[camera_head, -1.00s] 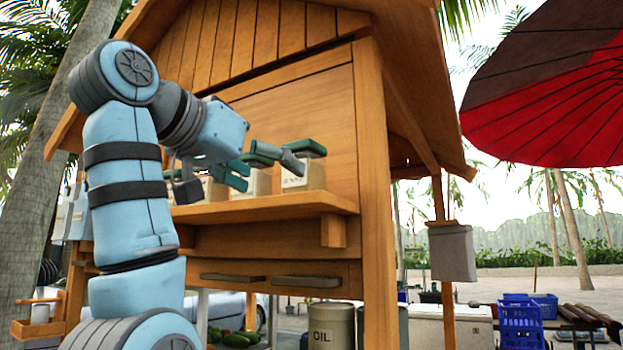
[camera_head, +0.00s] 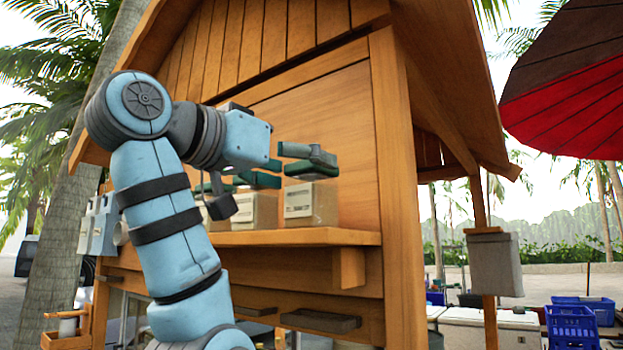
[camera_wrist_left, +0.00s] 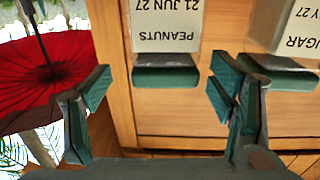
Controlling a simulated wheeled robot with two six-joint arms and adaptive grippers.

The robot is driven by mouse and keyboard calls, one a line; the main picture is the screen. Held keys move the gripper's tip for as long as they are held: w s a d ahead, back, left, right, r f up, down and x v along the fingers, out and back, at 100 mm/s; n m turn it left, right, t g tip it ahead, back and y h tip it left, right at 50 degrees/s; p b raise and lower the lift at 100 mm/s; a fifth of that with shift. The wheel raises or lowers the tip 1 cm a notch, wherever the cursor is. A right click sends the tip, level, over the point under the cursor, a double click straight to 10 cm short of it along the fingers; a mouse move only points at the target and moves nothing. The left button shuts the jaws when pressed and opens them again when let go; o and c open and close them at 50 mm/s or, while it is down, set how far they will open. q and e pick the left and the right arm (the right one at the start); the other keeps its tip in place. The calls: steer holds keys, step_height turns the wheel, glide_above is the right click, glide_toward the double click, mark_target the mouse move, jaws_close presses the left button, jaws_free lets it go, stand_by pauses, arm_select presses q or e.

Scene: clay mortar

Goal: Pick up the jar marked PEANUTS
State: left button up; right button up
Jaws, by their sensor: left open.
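The PEANUTS jar (camera_wrist_left: 166,28) shows upside down in the left wrist view, a pale square jar with a dark green lid (camera_wrist_left: 165,75). In the head view it is the rightmost jar (camera_head: 312,204) on the wooden shelf. My left gripper (camera_head: 290,166) is open at lid height in front of it. In the left wrist view its fingers (camera_wrist_left: 160,88) stand either side of the lid, with gaps visible. The jar's label is too small to read in the head view. My right gripper is in no view.
The SUGAR jar (camera_wrist_left: 298,28) stands beside the PEANUTS jar, close to one finger in the left wrist view; it is the neighbouring jar (camera_head: 255,211) in the head view. The shelf (camera_head: 300,237) is free right of the PEANUTS jar, up to the post (camera_head: 400,200).

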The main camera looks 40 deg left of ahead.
arm_select(q)
steer(key=w+p, duration=0.1)
steer(key=w, duration=0.1)
steer(key=w+p, duration=0.1)
steer(key=w, duration=0.1)
steer(key=shift+a+r, duration=0.15)
steer(key=shift+a, duration=0.05)
steer(key=shift+w, duration=0.15)
steer(key=shift+d, duration=0.1)
steer(key=c, duration=1.5)
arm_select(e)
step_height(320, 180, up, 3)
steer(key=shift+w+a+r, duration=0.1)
arm_select(q)
steer(key=shift+o, duration=0.2)
